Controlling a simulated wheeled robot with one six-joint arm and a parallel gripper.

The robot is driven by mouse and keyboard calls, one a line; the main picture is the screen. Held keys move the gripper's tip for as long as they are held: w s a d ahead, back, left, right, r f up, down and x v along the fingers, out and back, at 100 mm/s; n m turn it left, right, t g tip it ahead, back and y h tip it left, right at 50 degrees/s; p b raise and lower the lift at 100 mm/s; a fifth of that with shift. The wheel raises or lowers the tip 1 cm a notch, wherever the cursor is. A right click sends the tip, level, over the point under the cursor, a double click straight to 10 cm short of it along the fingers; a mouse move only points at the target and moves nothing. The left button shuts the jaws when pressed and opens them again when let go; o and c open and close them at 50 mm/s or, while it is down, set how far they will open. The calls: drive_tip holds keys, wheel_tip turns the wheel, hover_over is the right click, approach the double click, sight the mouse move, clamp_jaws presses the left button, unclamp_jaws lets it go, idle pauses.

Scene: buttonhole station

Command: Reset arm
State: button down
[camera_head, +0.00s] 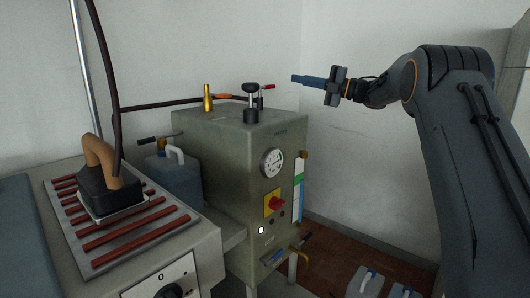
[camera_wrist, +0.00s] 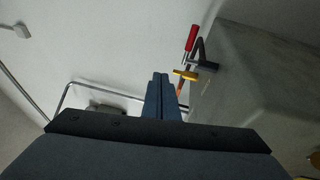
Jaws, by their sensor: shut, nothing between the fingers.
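My gripper (camera_head: 293,79) is at the end of my dark arm, at the upper right in the head view. Its blue-grey fingers point left, held in the air above and to the right of the grey boiler cabinet (camera_head: 215,152). The fingers are together with nothing between them. In the wrist view my gripper (camera_wrist: 161,78) also shows its fingers side by side and closed. It touches nothing that I can see.
The cabinet top holds a brass fitting (camera_head: 208,98), a black-knobbed valve (camera_head: 251,103) and a red-tipped lever (camera_head: 267,87). An iron (camera_head: 103,182) stands on a red-barred rest (camera_head: 135,236). A canister (camera_head: 178,184) is behind. Jugs (camera_head: 366,283) sit low at right.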

wheel_tip(320, 180, up, 4)
drive_tip(key=w+a+m+t+h, duration=0.25)
drive_tip(key=m+t+h, duration=0.5)
drive_tip(key=m, duration=0.45)
drive_tip(key=s+d+f+m+g+h, duration=0.1)
drive_tip(key=s+f+m+g+h, duration=0.1)
drive_tip(key=s+f+m+h, duration=0.6)
drive_tip(key=s+d+f+m+g+h, duration=0.1)
drive_tip(key=s+f+m+g+h, duration=0.3)
drive_tip(key=s+f, duration=0.8)
drive_tip(key=s+a+f+m+g+y, duration=0.1)
drive_tip(key=s+f+m+g, duration=0.35)
drive_tip(key=s, duration=1.55)
drive_tip(key=s+a+f+m+g+y, duration=0.1)
drive_tip(key=s+f+g, duration=0.6)
drive_tip(key=s, duration=1.4)
drive_tip(key=d+r+m+t+p, duration=0.2)
drive_tip(key=d+r+p, duration=0.6)
drive_tip(key=p, duration=1)
drive_tip(key=shift+d+r+m, duration=0.25)
drive_tip(key=shift+d+m, duration=0.2)
drive_tip(key=shift+d, duration=0.3)
drive_tip(key=shift+w+h, duration=0.1)
drive_tip(key=shift+h, duration=0.15)
